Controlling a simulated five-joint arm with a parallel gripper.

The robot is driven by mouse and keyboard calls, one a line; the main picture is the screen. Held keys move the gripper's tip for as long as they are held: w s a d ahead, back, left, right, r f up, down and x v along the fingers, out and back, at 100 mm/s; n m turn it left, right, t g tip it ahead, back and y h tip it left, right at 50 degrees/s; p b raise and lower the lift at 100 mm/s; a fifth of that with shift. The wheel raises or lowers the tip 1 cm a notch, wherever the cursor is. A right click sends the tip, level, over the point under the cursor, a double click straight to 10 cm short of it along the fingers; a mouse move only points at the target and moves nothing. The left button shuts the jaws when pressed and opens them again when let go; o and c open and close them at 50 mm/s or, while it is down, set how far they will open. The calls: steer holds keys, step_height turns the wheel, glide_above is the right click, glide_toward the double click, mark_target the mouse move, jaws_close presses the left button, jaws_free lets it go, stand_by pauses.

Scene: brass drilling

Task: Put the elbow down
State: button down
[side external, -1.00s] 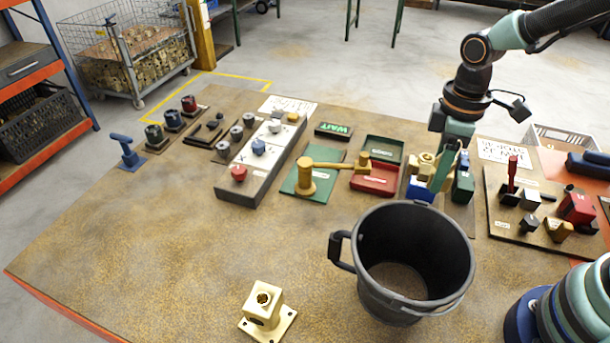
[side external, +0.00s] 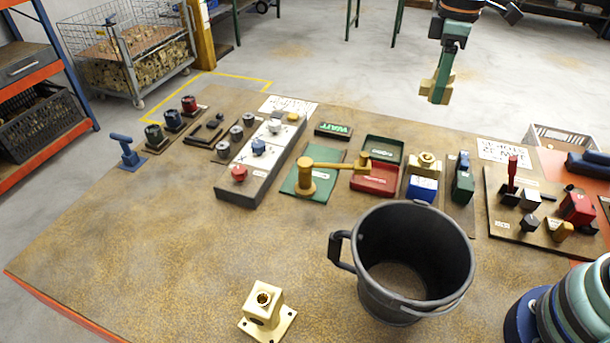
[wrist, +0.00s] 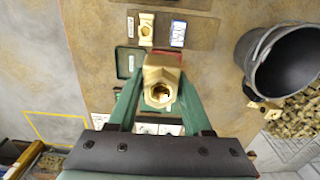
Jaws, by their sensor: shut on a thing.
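My gripper (side external: 436,92) is raised high above the far edge of the table, its green fingers pointing down. It is shut on a brass elbow (side external: 447,88). In the wrist view the elbow (wrist: 158,84) sits between the two green fingers, its round threaded opening facing the camera. It touches nothing but the fingers. Below, a red tray (side external: 374,181) and a green tray (side external: 384,148) lie on the table. In the wrist view the elbow partly hides the red tray (wrist: 165,59).
A black bucket (side external: 345,248) stands at the front right. A brass fitting (side external: 424,160) sits by a blue-and-white box (side external: 421,188). Another brass piece (side external: 265,308) stands at the front. The table's left front is clear.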

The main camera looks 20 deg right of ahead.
glide_above(424, 150)
steer(key=f, duration=0.2)
step_height(424, 150, down, 20)
steer(key=shift+r, duration=0.15)
stand_by(0.4)
steer(key=shift+c, duration=1.6)
jaws_free()
steer(key=shift+f, duration=0.2)
steer(key=shift+r, duration=0.1)
